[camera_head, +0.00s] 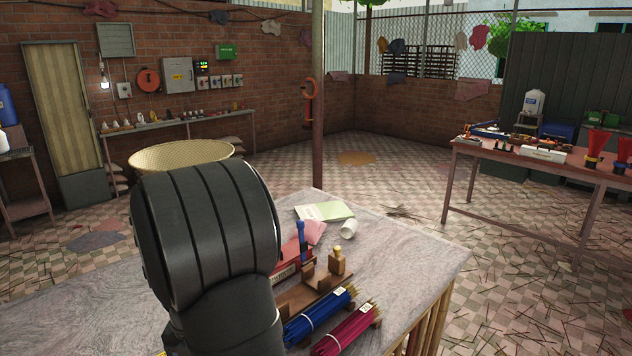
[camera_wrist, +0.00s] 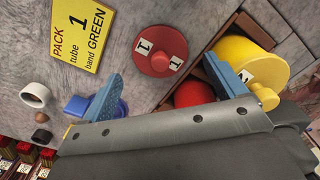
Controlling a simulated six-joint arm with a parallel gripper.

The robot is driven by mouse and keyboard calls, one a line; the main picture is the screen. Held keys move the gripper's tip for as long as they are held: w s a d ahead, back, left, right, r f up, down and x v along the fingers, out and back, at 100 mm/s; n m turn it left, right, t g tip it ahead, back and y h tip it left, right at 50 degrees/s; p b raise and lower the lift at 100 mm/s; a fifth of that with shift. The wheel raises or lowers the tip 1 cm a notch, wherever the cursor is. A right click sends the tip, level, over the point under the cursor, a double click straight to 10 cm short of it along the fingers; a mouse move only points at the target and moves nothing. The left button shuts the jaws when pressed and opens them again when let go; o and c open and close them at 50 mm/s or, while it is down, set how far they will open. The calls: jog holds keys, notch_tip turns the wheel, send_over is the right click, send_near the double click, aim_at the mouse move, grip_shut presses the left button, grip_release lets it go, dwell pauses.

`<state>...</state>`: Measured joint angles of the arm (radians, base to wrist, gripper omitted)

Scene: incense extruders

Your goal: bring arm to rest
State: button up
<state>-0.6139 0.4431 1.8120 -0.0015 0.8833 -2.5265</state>
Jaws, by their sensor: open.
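My gripper (camera_wrist: 163,70) shows in the wrist view with its two blue fingers spread wide apart. Nothing is held between them. A red round piece with a knob (camera_wrist: 162,50), tagged 1, lies on the grey tabletop beyond the gap. A yellow cylinder (camera_wrist: 250,62) and a red round thing (camera_wrist: 196,95) sit by a wooden rack near the right finger, which partly hides them. A blue piece (camera_wrist: 78,105) is partly behind the left finger. In the head view my dark arm link covers the left middle of the table; the gripper is hidden there.
A yellow card (camera_wrist: 80,33) reads PACK tube 1 band GREEN. A white cup (camera_wrist: 35,95) lies near it. In the head view, blue (camera_head: 320,316) and magenta (camera_head: 347,330) stick bundles lie at the table's front. The tabletop's right side (camera_head: 420,255) is clear.

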jog(key=shift+f, duration=0.5)
notch_tip(320, 180, down, 3)
jog(key=shift+r, duration=0.15)
notch_tip(320, 180, up, 12)
notch_tip(320, 180, down, 12)
jog(key=shift+s+f, duration=0.1)
jog(key=shift+f, duration=0.15)
notch_tip(320, 180, up, 11)
jog(key=s+d+r, duration=0.3)
jog(key=s+d, duration=0.1)
jog(key=d, duration=0.4)
jog(key=s+d+r, duration=0.3)
jog(key=s+d, duration=0.1)
jog(key=d, duration=0.3)
jog(key=s+a+f, duration=0.2)
jog(key=a+f, duration=0.6)
jog(key=a, duration=0.3)
jog(key=shift+a+f, duration=0.15)
jog(key=shift+f, duration=0.25)
